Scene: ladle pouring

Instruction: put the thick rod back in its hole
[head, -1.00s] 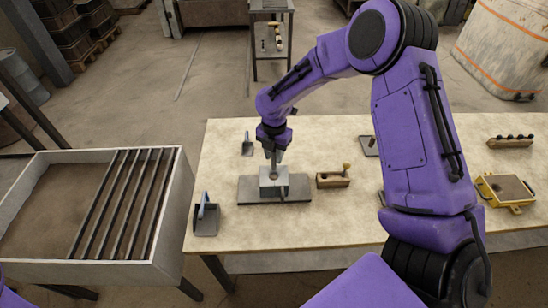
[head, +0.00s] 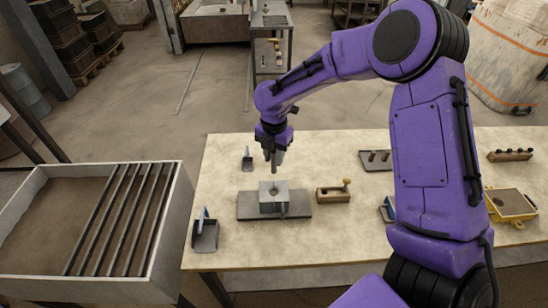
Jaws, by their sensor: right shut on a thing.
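My right gripper (head: 274,158) is above and behind the grey block, over the table. It is shut on a short grey rod-like piece (head: 278,164), which seems to be the thick rod; the fingers hide most of it. The grey block (head: 268,206) has a round dark opening in its top and stands on a dark plate (head: 299,211). To its right is a wooden block (head: 328,196) with a yellow-knobbed piece standing at its right end and a dark spot, perhaps a hole, at its left. My left gripper is out of view.
A dark scoop (head: 205,236) lies front left and a small trowel (head: 247,162) back left. A plate with short rods (head: 375,160), a wooden rack (head: 510,155) and a yellow-framed box (head: 512,203) are at right. A barred bin (head: 168,215) adjoins the table's left.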

